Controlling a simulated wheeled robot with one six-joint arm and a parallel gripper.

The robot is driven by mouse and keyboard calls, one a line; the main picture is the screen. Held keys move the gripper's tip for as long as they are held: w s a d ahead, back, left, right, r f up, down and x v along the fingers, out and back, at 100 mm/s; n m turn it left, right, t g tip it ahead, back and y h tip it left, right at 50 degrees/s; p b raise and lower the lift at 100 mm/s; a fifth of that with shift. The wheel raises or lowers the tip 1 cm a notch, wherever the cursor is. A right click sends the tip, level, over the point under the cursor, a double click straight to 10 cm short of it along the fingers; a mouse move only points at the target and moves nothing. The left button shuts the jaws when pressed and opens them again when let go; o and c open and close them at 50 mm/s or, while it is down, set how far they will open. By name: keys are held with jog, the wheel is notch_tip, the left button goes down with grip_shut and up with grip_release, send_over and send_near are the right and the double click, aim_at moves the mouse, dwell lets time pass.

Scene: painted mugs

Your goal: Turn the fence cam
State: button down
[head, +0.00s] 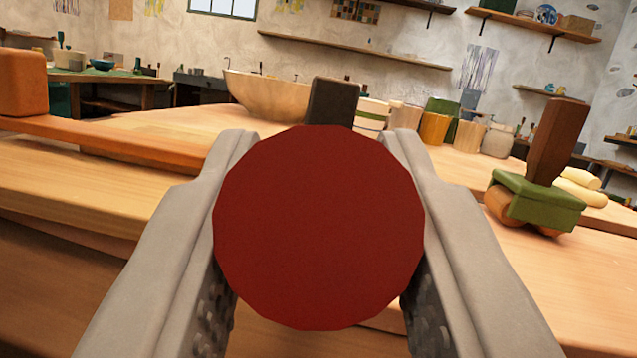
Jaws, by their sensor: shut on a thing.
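My gripper (320,142) is shut on a dark red round piece (318,228). Its flat face fills the space between the two grey fingers and hides what lies behind it. A dark upright block (332,102) shows just above the red piece; I cannot tell whether they are joined. At the right, a green block with an upright brown lever (556,142) stands on the bench, with orange-brown rounded parts under it. A long orange-brown wooden bar (120,138) lies at the left, with a raised end block. No part is clearly identifiable as the fence cam.
The wooden bench (60,185) spreads beneath and behind my gripper. A large wooden bowl (265,97) and several mugs or pots (434,128) stand farther back. Pale rolls (582,180) lie behind the green block. Bare bench top lies right of my fingers.

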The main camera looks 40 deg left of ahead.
aim_at(329, 80)
jog(key=shift+w+a+r+g+h, duration=0.1)
jog(key=shift+r+g+h, duration=0.5)
jog(key=shift+r, duration=0.1)
jog(key=shift+w+a+r+m+g+h, duration=0.15)
jog(key=shift+w+r+g+h, duration=0.05)
jog(key=shift+r+g+h, duration=0.25)
jog(key=shift+w+a+r+m+g+h, duration=0.15)
jog(key=shift+r+g+h, duration=0.2)
jog(key=shift+r+h, duration=0.15)
jog(key=w+a+r+g+h, duration=0.1)
jog(key=h, duration=0.1)
jog(key=w+r+g+h, duration=0.1)
jog(key=g, duration=0.1)
jog(key=shift+a+r+h, duration=0.15)
jog(key=shift+a+h, duration=0.2)
jog(key=w+g+h, duration=0.1)
jog(key=a+r+g+h, duration=0.1)
jog(key=g, duration=0.1)
jog(key=shift+w+a+m+h, duration=0.3)
jog(key=shift+w, duration=0.1)
jog(key=shift+w+a+g+h, duration=0.6)
jog(key=shift+g+h, duration=0.2)
jog(key=shift+g, duration=0.2)
jog(key=c, duration=1.1)
grip_release()
jog(key=shift+o, duration=0.2)
